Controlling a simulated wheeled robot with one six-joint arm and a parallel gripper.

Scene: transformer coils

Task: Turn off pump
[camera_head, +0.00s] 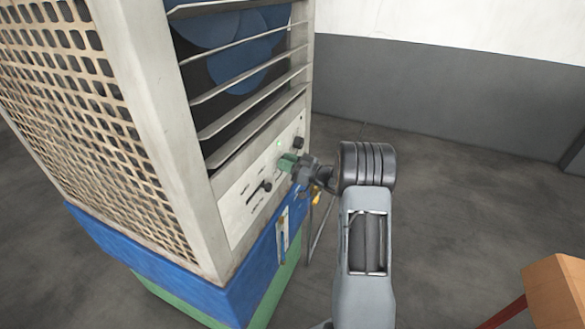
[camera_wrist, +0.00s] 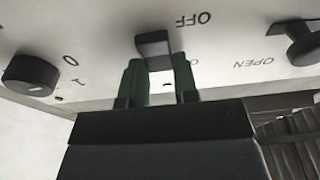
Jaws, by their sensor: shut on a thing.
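A white control panel (camera_head: 245,200) is on the lower front of a tall machine. In the wrist view, a black switch (camera_wrist: 153,44) sticks out of the panel (camera_wrist: 225,50) beside the upside-down word OFF. My gripper (camera_wrist: 159,68) has its green fingers shut on this switch, one on each side. In the head view, my gripper (camera_head: 287,162) reaches the panel from the right, and it hides the switch.
A round black knob (camera_wrist: 30,75) marked 0 and I is left of my gripper in the wrist view. A black handle (camera_wrist: 304,46) near the word OPEN is at the right. Metal slats (camera_head: 245,90) are above the panel. An orange-brown box (camera_head: 555,292) is at the lower right.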

